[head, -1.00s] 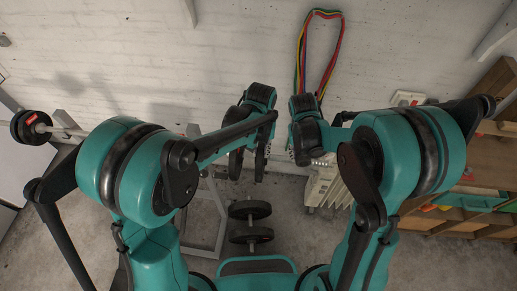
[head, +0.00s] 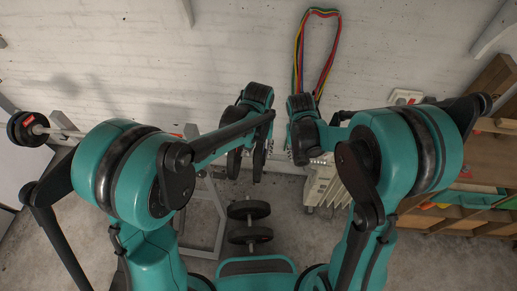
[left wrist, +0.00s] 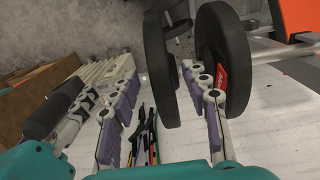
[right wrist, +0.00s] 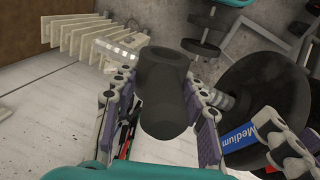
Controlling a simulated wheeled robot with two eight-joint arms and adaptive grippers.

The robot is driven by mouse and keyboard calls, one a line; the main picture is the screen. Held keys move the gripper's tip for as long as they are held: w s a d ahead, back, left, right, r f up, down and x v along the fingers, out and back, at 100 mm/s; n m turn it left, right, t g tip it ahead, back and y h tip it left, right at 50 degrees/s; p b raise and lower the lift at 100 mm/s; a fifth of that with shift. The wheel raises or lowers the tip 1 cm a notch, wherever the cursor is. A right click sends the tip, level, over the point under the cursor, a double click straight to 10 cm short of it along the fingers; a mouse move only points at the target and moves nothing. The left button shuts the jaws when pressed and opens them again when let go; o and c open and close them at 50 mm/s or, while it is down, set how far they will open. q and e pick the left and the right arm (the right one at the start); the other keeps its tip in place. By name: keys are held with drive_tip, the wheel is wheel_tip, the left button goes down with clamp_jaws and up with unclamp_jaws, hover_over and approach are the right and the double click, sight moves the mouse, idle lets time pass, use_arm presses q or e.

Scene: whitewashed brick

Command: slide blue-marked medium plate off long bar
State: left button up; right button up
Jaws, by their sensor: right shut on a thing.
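The medium plate (right wrist: 262,95), dark with a blue "Medium" label, stands upright on the silver long bar (right wrist: 219,98) in the right wrist view. In the left wrist view it (left wrist: 158,65) is the nearer disc, beside a second dark plate (left wrist: 228,60) with a red label. My left gripper (left wrist: 160,78) is open, its fingers on either side of the medium plate; contact is unclear. In the head view, arms hide much of the bar.
A floor dumbbell (head: 249,210) lies below the grippers. A white radiator (head: 322,186) stands by the wall at right. Wooden shelves (head: 480,150) are far right, and coloured bands (head: 318,50) hang on the wall. More plates (head: 25,129) are at the bar's left end.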

use_arm(q)
drive_tip(key=shift+w+f, duration=0.1)
drive_tip(key=shift+r, duration=0.35)
use_arm(e)
drive_tip(key=shift+w, duration=0.1)
use_arm(q)
wheel_tip(320, 180, up, 11)
drive_tip(key=shift+r, duration=0.2)
use_arm(e)
drive_tip(key=shift+s+f, duration=0.1)
drive_tip(key=shift+s, duration=0.1)
